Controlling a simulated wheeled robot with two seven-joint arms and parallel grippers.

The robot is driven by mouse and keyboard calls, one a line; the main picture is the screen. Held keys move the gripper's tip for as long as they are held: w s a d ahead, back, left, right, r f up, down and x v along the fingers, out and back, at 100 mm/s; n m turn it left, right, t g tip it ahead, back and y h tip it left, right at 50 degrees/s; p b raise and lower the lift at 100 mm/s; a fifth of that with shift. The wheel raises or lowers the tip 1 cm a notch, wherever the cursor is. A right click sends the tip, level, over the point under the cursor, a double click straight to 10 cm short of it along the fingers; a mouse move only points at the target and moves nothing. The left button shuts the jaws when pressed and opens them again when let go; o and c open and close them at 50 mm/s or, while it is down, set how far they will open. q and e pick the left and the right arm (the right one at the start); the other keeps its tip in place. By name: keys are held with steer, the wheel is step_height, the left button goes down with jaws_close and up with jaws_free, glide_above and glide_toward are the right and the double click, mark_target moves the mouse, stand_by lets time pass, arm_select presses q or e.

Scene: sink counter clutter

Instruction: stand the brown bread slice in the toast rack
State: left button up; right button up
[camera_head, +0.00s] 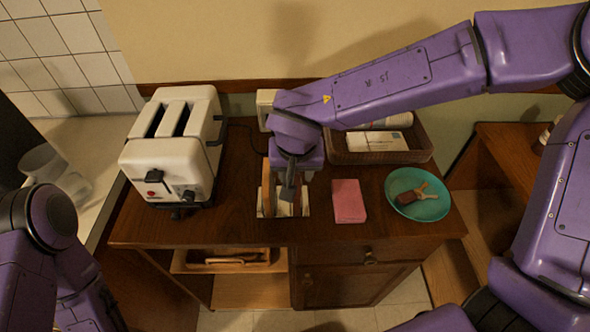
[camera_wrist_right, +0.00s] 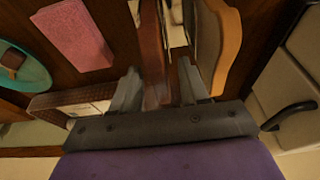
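The toast rack (camera_head: 298,209) stands on the wooden counter below my right gripper (camera_head: 289,192); part of it shows in the right wrist view (camera_wrist_right: 177,27). The brown bread slice (camera_wrist_right: 152,48) is upright, edge-on, in the rack between the right gripper's fingers (camera_wrist_right: 157,88). The fingers are spread, with a small gap visible beside the slice. In the head view the gripper hides this slice. A lighter tan slice (camera_head: 266,187) stands at the rack's left side; it also shows in the right wrist view (camera_wrist_right: 222,45). My left gripper is out of view.
A white toaster (camera_head: 165,160) stands to the left. A pink sponge (camera_head: 348,202) and a teal plate (camera_head: 430,208) with a brown item lie to the right. A wicker basket (camera_head: 380,157) with boxes stands behind. The counter's front edge is close to the rack.

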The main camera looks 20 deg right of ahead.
steer(key=shift+r, duration=0.1)
steer(key=v, duration=1.2)
steer(key=shift+s+r+p, duration=0.15)
steer(key=shift+r+p, duration=0.05)
steer(key=shift+p, duration=0.15)
